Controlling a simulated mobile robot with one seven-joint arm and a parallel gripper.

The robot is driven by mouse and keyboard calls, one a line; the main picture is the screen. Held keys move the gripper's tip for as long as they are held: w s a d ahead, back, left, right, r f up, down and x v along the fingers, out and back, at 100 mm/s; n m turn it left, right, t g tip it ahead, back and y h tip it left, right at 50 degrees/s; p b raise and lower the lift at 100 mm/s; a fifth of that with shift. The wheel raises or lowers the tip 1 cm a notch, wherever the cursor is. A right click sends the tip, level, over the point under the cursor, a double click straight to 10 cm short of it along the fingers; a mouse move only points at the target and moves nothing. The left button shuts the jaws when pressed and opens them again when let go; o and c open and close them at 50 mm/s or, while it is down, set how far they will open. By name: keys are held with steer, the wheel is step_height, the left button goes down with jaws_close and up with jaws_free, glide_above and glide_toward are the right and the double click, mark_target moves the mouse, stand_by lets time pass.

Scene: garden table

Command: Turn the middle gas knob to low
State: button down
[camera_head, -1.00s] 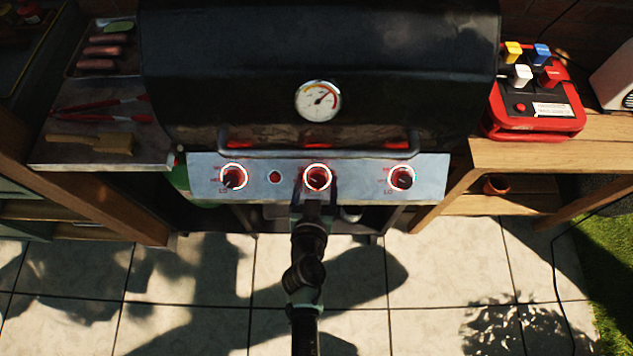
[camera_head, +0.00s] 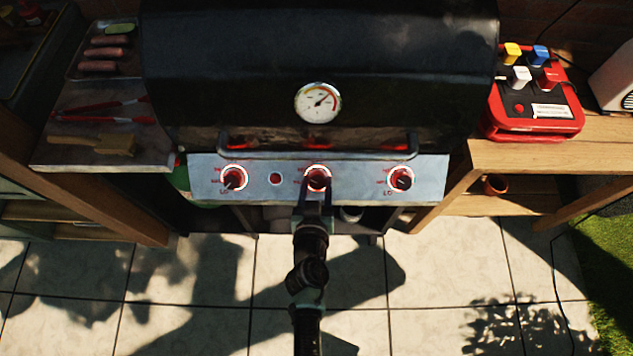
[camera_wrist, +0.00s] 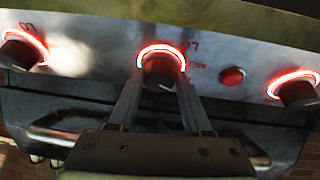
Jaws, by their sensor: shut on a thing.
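The middle gas knob (camera_head: 317,178) is a dark knob with a glowing red ring on the grill's silver control panel (camera_head: 348,180). My gripper (camera_head: 316,186) reaches it from the front and is shut on it. In the wrist view the two fingers of my gripper (camera_wrist: 164,92) stand on either side of the middle knob (camera_wrist: 161,70). The panel letters show partly beside the knob in the wrist view. The knob's pointer is hidden or too small to read, so its setting cannot be told.
The left knob (camera_head: 234,178) and right knob (camera_head: 400,179) also have lit rings. A red button (camera_head: 275,179) sits between the left and middle knobs. The handle bar (camera_head: 320,153) runs above the panel. A side shelf (camera_head: 60,153) holds tongs and a brush. The tiled floor in front is free.

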steer(key=n+p, duration=0.1)
steer(key=n+y+p, duration=0.1)
steer(key=n+p, duration=0.1)
steer(key=shift+r+n, duration=0.25)
steer(key=shift+n, duration=0.05)
steer(key=n+y+p, duration=0.1)
steer(key=n+p, duration=0.1)
steer(key=n+y+p, duration=0.1)
steer(key=n+p, duration=0.2)
steer(key=shift+d+g+y, duration=0.2)
steer(key=shift+g+y, duration=0.1)
steer(key=n+g+y+p, duration=0.1)
steer(key=n+p, duration=0.1)
steer(key=n, duration=0.2)
steer(key=shift+d, duration=0.15)
steer(key=shift+f+n+g+y+p, duration=0.1)
steer(key=shift+n+g+y+p, duration=0.25)
steer(key=shift+n, duration=0.65)
steer(key=shift+f+n+g+y+p, duration=0.1)
steer(key=shift+n+g+y+p, duration=0.2)
steer(key=shift+n, duration=0.7)
steer(key=shift+c, duration=1.7)
jaws_free()
